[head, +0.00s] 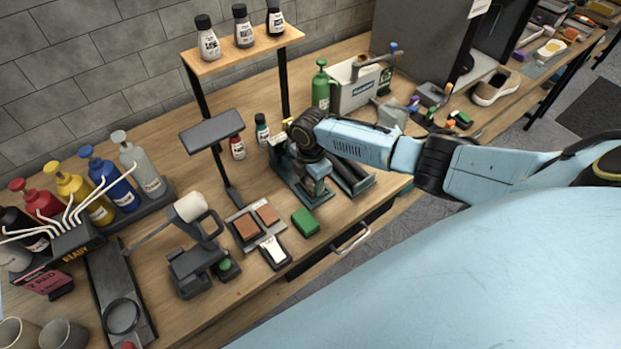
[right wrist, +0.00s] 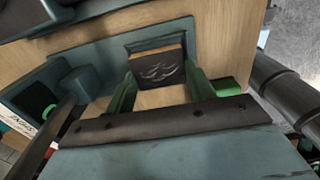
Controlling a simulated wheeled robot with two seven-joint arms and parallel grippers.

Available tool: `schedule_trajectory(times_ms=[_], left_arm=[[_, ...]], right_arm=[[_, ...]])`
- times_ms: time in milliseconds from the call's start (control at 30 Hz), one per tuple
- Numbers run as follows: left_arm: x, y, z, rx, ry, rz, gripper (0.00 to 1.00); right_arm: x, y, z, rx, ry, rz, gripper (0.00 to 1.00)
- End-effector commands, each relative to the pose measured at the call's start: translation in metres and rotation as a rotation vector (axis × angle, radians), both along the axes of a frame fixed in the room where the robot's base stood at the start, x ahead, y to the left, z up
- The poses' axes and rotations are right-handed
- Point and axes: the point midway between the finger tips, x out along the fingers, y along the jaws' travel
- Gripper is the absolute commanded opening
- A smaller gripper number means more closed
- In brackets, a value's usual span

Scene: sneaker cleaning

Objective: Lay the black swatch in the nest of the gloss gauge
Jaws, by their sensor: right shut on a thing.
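My right gripper (head: 313,178) is over a dark teal bench device (head: 288,188), which looks like the gloss gauge. In the right wrist view, the green fingers of my right gripper (right wrist: 160,88) are shut on a dark swatch (right wrist: 157,67) with pale scuff marks, the black swatch. A teal frame (right wrist: 187,27) of the device borders the swatch at the back and sides. I cannot tell whether the swatch rests in the nest or is just above it. In the head view the gripper and arm hide the swatch. My left gripper is not in view.
A lamp-like stand (head: 212,133) and small bottles (head: 237,147) are behind. A white caddy (head: 357,95) stands at the back. The front right table edge is close.

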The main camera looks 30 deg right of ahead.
Motion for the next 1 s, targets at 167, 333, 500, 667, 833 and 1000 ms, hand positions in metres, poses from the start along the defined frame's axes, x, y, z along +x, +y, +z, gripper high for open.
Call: schedule_trajectory(times_ms=[167, 333, 500, 667, 833, 1000], left_arm=[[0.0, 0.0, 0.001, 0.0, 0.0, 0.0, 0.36], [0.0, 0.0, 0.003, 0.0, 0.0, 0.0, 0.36], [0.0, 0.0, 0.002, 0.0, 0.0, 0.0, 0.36], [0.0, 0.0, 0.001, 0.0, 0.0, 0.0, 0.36], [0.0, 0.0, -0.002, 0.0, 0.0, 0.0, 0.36], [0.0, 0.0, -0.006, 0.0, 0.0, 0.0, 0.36]], right_arm=[[0.0, 0.0, 0.0, 0.0, 0.0, 0.0, 0.32], [0.0, 0.0, 0.0, 0.001, 0.0, 0.0, 0.32], [0.0, 0.0, 0.0, 0.0, 0.0, 0.0, 0.32], [0.0, 0.0, -0.002, 0.0, 0.0, 0.0, 0.32], [0.0, 0.0, -0.006, 0.001, 0.0, 0.0, 0.32], [0.0, 0.0, -0.01, 0.001, 0.0, 0.0, 0.32]])
